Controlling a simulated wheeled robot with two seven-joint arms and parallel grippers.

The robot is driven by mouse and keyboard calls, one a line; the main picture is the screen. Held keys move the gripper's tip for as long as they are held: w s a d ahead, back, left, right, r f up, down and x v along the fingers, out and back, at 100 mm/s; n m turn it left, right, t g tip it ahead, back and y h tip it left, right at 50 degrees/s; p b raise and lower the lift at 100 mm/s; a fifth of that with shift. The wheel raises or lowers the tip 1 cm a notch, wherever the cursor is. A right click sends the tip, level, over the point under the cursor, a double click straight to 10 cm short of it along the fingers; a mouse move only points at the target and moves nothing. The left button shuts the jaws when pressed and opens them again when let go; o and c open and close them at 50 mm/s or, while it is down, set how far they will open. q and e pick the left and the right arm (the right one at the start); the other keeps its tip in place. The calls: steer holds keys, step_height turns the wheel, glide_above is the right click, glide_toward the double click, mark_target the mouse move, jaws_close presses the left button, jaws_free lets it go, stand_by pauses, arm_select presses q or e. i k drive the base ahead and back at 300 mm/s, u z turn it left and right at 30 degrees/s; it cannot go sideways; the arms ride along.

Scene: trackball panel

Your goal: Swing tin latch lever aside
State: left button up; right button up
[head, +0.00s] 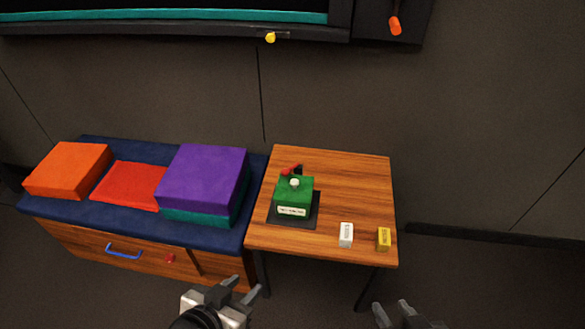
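A green tin (294,192) with a pale round knob on its lid and a white label on its front sits on a black base plate (305,220) on the small wooden table. A red lever (291,169) shows at the tin's back edge; its lower part is partly hidden behind the tin. My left gripper (246,285) is open and empty, in front of the gap between cabinet and table, apart from the tin. My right gripper (391,306) is open and empty, below the table's front right corner.
A white block (346,235) and a yellow block (383,239) stand near the table's (350,180) front edge. At left, a cabinet (75,235) with a navy top holds orange, red and purple pieces. A dark wall panel (375,20) hangs above. The table's back right is clear.

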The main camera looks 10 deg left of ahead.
mark_target(284, 172)
steer(key=u, duration=0.95)
steer(key=i, duration=0.9)
steer(key=z, duration=1.8)
